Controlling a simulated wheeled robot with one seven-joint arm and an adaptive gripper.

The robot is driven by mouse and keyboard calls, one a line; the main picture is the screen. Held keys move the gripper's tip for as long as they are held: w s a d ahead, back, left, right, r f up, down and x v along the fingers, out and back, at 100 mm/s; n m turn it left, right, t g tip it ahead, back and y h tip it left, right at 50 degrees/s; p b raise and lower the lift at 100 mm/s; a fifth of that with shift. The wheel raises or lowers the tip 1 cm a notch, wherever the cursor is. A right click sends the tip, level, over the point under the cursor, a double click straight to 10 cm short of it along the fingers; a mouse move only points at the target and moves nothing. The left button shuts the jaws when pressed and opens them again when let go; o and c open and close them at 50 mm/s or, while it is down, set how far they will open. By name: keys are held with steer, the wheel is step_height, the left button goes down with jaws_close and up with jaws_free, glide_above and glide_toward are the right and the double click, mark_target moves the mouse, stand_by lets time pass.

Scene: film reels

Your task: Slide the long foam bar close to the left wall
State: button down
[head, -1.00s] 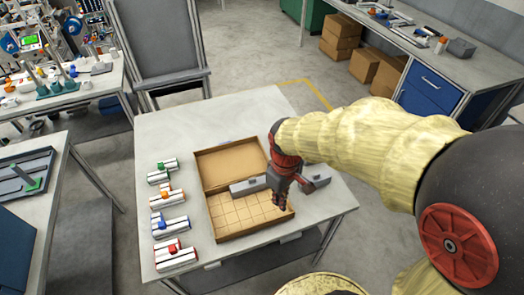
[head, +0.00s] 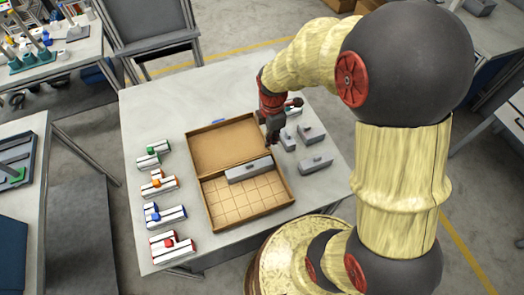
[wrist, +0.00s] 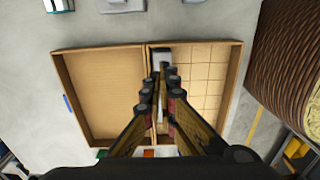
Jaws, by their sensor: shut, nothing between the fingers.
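The long foam bar (head: 250,170) is grey with a small knob on top. It lies in the gridded half of the open cardboard box (head: 248,234), along the edge that meets the plain half. In the head view a gap shows between its left end and the left wall (head: 207,204). My gripper (head: 271,142) is shut and empty, near the bar's right end and the box's right side. In the wrist view the gripper (wrist: 160,84) covers much of the bar (wrist: 161,57). Whether the fingers touch the bar cannot be told.
Grey blocks (head: 316,163) stand on the table right of the box. Several white pieces with coloured knobs (head: 165,214) stand in a column left of the box. The gridded floor in front of the bar is clear.

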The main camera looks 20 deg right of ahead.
mark_target(235, 171)
step_height(235, 171, down, 10)
steer(key=shift+s+f+b, duration=0.1)
steer(key=shift+f+b, duration=0.05)
steer(key=shift+b, duration=1.1)
steer(key=a, duration=0.2)
steer(key=shift+a+r, duration=0.2)
steer(key=shift+a, duration=0.85)
steer(key=a+p, duration=0.1)
steer(key=a, duration=0.9)
steer(key=shift+d, duration=0.15)
